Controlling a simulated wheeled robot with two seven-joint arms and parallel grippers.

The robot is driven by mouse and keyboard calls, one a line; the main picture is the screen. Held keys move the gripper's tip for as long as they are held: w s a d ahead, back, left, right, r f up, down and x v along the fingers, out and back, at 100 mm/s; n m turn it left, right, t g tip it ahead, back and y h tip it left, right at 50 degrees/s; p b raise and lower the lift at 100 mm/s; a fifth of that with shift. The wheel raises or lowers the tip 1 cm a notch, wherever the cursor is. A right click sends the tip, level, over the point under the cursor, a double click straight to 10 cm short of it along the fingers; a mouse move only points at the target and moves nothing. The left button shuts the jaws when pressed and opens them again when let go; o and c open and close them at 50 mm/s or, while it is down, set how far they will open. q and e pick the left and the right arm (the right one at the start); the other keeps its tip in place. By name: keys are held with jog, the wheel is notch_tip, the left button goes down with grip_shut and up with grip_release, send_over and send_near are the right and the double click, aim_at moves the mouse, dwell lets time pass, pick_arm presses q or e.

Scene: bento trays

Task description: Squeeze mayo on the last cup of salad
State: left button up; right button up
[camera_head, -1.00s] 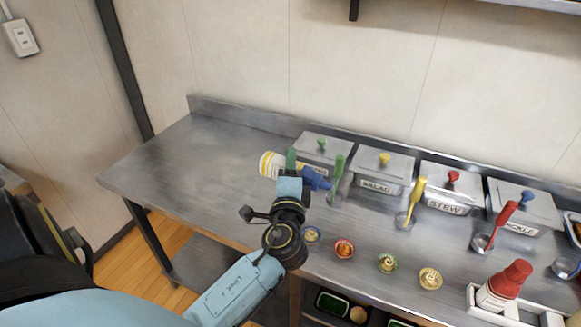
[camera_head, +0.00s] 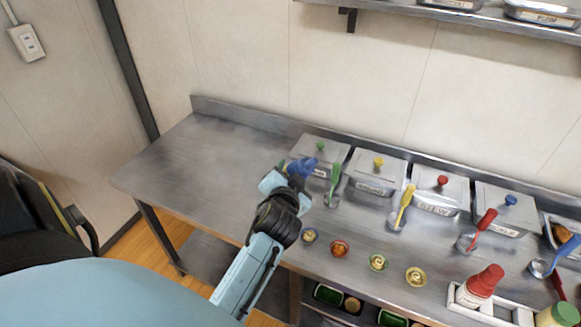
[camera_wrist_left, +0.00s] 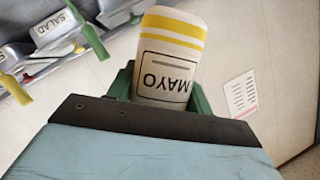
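My left gripper (camera_head: 287,172) is shut on the white mayo bottle with yellow bands. The left wrist view shows the mayo bottle (camera_wrist_left: 170,60) between the green fingers, its label upside down. The gripper is behind and left of the blue-rimmed cup. My right gripper is not in view.
Lidded steel containers with coloured knobs, such as the yellow-knobbed one (camera_head: 375,185), line the counter's back. Coloured-handled ladles, such as the green one (camera_head: 334,182), stand before them. A red-capped bottle (camera_head: 484,282) stands in a white rack (camera_head: 520,314). The counter's left (camera_head: 200,150) is clear.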

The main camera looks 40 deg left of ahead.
pick_arm(q)
jog(key=r+n+h+p, duration=0.1)
jog(key=n+p, duration=0.1)
jog(key=p, duration=0.1)
jog(key=r+n+h+p, duration=0.1)
jog(key=n+h+p, duration=0.1)
jog(key=p, duration=0.2)
jog(key=shift+n, duration=0.3)
jog(key=shift+f+n+h+p, duration=0.2)
jog(key=shift+n+h+p, duration=0.1)
jog(key=shift+n+h, duration=0.1)
jog(key=shift+f, duration=0.1)
